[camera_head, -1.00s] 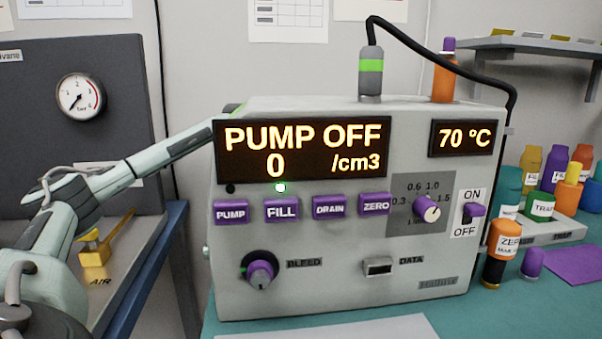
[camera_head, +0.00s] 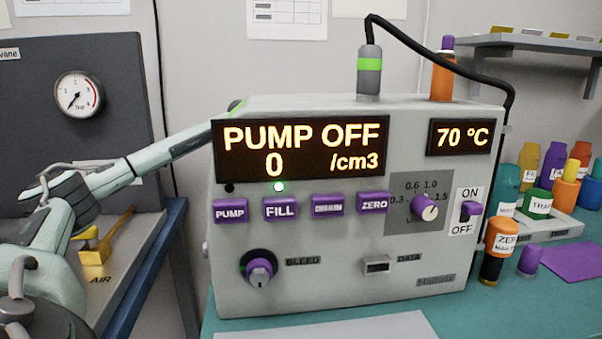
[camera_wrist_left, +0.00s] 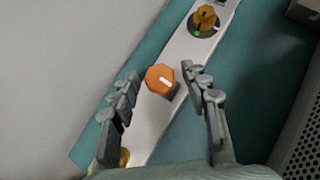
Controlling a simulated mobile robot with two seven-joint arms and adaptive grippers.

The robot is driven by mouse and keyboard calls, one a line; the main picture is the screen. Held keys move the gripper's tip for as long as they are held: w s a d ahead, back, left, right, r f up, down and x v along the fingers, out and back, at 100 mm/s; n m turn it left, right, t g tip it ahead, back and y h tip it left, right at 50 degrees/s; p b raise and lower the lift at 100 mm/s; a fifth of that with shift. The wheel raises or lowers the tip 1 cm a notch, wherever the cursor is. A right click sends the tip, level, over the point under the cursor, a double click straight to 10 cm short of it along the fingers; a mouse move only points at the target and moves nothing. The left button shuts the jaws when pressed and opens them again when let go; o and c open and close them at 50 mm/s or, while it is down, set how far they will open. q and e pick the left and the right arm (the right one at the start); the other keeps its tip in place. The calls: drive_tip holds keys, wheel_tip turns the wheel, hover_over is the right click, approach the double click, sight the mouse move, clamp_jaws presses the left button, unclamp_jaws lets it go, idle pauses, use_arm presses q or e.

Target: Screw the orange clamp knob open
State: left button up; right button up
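The orange clamp knob (camera_wrist_left: 160,79), round-edged with a white pointer mark, shows in the left wrist view on a pale narrow panel (camera_wrist_left: 156,115). My left gripper (camera_wrist_left: 160,71) is open, with one finger on each side of the knob in the picture. Gaps show between the knob and both fingers, and I cannot tell how high they are above it. In the head view my left arm (camera_head: 120,177) reaches in from the left and passes behind the analyser (camera_head: 330,270); its gripper is hidden there. My right gripper is in neither view.
A yellow knob (camera_wrist_left: 204,17) with a green dot sits farther up the panel. A perforated grey housing (camera_wrist_left: 300,145) stands at right. The analyser display (camera_head: 302,150) reads "PUMP OFF, 0 /cm3". Several bottles stand right of it on the teal bench (camera_head: 520,310).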

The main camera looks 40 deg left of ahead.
use_arm(q)
drive_tip(key=shift+s+r, duration=0.1)
drive_tip(key=v, duration=1.1)
drive_tip(key=shift+s+r, duration=0.25)
drive_tip(key=shift+s, duration=0.05)
